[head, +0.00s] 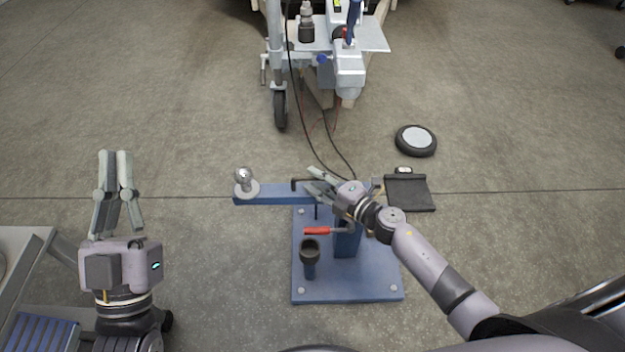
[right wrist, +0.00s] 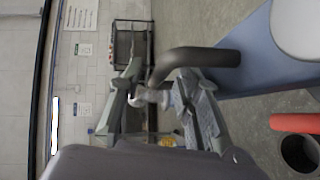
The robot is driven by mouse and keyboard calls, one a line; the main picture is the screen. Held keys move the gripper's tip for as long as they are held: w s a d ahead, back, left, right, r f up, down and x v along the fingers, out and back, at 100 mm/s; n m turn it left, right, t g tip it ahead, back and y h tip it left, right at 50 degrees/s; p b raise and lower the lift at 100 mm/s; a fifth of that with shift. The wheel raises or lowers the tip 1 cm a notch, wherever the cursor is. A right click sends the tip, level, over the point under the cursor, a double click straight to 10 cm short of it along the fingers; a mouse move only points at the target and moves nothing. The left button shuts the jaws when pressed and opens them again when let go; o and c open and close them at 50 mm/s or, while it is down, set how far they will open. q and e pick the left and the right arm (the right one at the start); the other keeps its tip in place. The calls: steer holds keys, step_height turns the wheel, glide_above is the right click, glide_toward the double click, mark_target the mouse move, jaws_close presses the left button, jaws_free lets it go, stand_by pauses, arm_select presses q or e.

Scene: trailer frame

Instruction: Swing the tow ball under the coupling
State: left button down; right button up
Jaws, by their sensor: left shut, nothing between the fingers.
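The silver tow ball (head: 243,177) stands upright on the left end of a blue swing arm (head: 270,196), mounted on a blue stand (head: 330,284). The coupling (head: 349,75) is on the trailer frame at the top, behind and right of the ball, clearly apart from it. My right gripper (head: 311,181) is above the swing arm with its fingers apart. In the right wrist view, a black bent handle (right wrist: 200,57) reaches between or just in front of those fingers; contact is unclear. My left gripper (head: 115,154) is shut and empty at the left, away from the stand.
A red-gripped lever (head: 317,231) and a black cup (head: 310,252) are on the stand. A jockey wheel (head: 280,110) hangs from the trailer frame; dark cables run down to the stand. A round wheel (head: 416,140) and a black flat tray (head: 408,198) lie right.

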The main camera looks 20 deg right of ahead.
steer(key=shift+x, duration=0.8)
jaws_close()
stand_by(0.4)
